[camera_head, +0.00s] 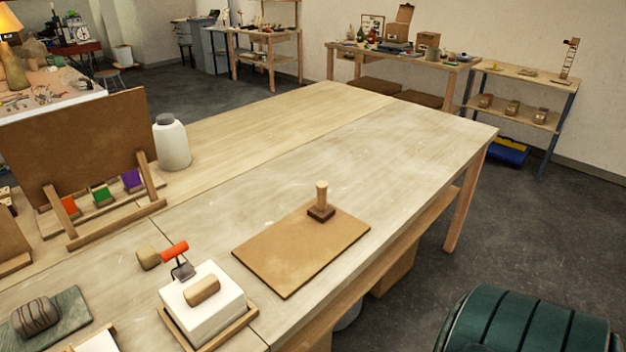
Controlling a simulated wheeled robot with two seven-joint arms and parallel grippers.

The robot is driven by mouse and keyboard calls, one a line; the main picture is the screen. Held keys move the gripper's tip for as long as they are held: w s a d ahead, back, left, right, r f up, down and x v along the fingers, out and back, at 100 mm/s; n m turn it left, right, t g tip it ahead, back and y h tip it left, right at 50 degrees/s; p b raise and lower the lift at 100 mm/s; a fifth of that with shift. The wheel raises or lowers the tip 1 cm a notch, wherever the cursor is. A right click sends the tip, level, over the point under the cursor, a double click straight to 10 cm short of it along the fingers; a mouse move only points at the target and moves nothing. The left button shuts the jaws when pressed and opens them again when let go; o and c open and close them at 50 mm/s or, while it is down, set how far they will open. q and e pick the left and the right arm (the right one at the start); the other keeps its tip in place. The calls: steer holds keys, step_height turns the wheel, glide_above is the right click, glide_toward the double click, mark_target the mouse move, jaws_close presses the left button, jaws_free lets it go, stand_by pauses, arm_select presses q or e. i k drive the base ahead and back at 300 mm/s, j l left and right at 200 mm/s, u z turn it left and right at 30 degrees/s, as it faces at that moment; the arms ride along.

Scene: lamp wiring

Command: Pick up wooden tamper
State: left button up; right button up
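The wooden tamper (321,200) stands upright on a brown board (290,255) on the worktable. It has a light round handle and a dark square base, and it sits near the board's far edge. Nothing touches it except the board under it. Neither of my grippers shows in the head view.
The worktable (400,150) is bare behind and right of the board. Left of it are a white block (203,315) in a wooden tray, a red-handled tool (174,251), a white bottle (172,143) and a leaning brown panel (80,145). A green rounded object (525,325) is at lower right.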

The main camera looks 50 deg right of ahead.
mark_target(321, 211)
steer(key=z, duration=1.5)
